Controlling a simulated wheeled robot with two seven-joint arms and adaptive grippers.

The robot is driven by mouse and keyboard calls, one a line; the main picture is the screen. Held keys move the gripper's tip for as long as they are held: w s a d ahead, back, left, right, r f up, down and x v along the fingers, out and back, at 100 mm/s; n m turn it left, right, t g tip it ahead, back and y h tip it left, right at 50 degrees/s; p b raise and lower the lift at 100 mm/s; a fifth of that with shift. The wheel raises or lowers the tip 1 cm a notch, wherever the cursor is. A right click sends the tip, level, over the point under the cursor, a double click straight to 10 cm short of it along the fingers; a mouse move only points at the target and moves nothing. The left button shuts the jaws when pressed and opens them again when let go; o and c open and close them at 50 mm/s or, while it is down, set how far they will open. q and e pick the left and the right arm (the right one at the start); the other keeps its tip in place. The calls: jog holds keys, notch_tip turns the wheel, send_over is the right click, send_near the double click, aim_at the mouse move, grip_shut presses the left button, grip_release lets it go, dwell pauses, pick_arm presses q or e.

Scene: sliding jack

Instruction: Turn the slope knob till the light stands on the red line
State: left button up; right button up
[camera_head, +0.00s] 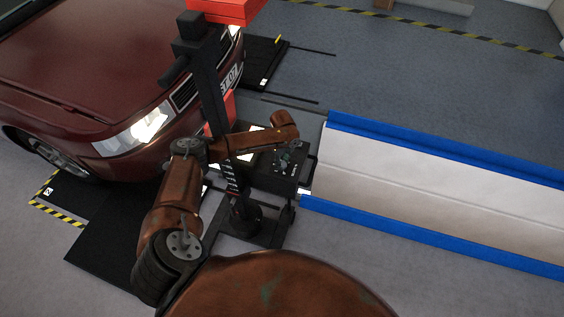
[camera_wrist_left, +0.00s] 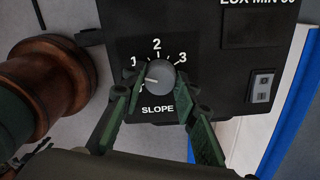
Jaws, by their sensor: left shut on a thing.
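The slope knob (camera_wrist_left: 160,77) is a grey dial on a black box, above the word SLOPE and below the marks 1, 2 and 3. Its white pointer line points left and slightly down, just below the 1 mark. My left gripper (camera_wrist_left: 161,84) is shut on the knob, with one green finger on each side. In the head view the left gripper (camera_head: 285,160) is small over the black box (camera_head: 263,178). No red line or light spot on a scale can be made out in either view.
The box sits on a black column (camera_head: 208,85) with red parts, before a dark red car (camera_head: 85,75) with a lit headlight (camera_head: 148,128). A small switch (camera_wrist_left: 262,88) sits right of the knob.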

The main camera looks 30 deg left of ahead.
pick_arm(q)
jog(key=shift+m, duration=0.9)
jog(key=o, duration=1.2)
jog(key=shift+c, duration=0.2)
notch_tip(320, 180, up, 12)
